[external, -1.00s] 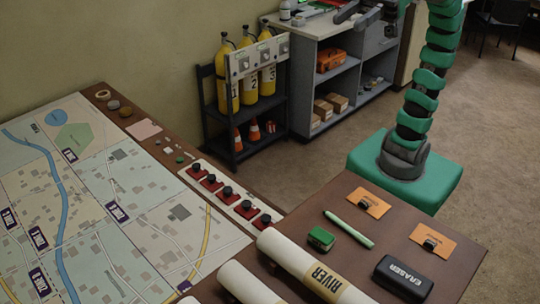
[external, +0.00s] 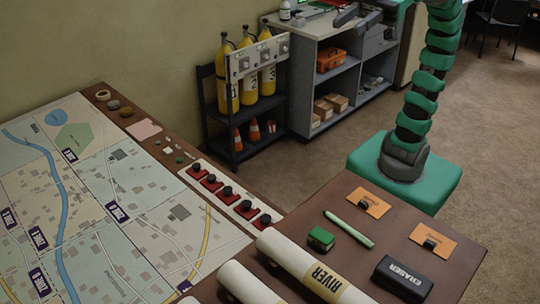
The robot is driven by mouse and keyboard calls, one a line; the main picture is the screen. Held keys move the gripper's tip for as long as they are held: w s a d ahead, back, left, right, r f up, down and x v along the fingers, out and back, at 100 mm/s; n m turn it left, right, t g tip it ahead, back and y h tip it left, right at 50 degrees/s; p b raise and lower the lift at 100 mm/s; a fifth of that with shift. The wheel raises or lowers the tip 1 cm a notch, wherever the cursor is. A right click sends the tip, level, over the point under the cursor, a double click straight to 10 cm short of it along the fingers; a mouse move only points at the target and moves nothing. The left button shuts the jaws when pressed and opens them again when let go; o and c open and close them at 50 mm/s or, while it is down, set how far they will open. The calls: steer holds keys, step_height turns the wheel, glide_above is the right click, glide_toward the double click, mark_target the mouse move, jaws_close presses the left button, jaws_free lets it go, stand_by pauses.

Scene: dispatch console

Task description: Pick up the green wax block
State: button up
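The green wax block (external: 321,239) is a small dark green block lying on the brown desk (external: 385,210). It sits between the white rolled maps and a light green stick (external: 349,229). My gripper (external: 346,15) seems to be the dark grey part at the top edge, in front of the grey shelf unit in the picture. It is far from the block and high above the desk. Its fingers are too small and cut off to tell if they are open or shut.
Red-based knobs (external: 228,193) line the map table (external: 130,210). Yellow cylinders (external: 247,85) stand behind.

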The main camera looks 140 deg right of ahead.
steer(key=shift+o, duration=0.2)
steer(key=o, duration=0.4)
